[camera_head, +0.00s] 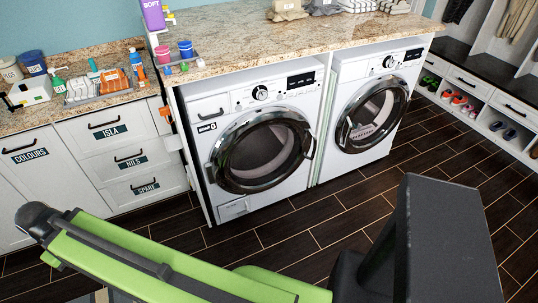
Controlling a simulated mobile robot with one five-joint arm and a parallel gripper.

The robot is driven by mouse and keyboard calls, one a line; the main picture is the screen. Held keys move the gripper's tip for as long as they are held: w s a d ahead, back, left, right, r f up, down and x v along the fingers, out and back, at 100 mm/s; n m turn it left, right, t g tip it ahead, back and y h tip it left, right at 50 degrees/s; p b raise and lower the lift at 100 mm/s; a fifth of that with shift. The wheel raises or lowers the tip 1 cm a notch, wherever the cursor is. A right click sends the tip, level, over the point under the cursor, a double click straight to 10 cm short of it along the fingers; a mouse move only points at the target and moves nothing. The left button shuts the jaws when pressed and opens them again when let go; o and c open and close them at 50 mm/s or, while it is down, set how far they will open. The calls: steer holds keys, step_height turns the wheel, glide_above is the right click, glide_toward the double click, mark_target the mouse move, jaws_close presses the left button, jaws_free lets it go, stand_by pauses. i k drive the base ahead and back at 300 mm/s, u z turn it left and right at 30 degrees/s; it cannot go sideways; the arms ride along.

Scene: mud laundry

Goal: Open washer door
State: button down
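A white front-loading machine (225,112) stands left under the granite counter, with a drawer at its top left and a small flap at its lower left. Its round door (262,150) has a dark glass centre and a shiny ring, and looks shut. A small handle (209,172) shows at the door's left edge. A second white machine (345,72) stands to its right, with a similar round door (372,113) that also looks shut. My green arm crosses the lower left foreground, apart from both machines. My gripper does not show.
Dark plank floor (290,222) lies clear before the machines. Drawers (125,160) labelled ISLA, NILS and SPARE stand left, under a counter (100,42) with bottles and a tray. A shoe bench (480,85) stands right. My dark grey body part blocks the lower right.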

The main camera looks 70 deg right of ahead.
mark_target(219, 173)
steer(key=z, duration=2.5)
steer(key=i, duration=0.45)
steer(key=u, duration=0.05)
steer(key=k, duration=1)
steer(key=u, duration=0.9)
steer(key=i, duration=0.95)
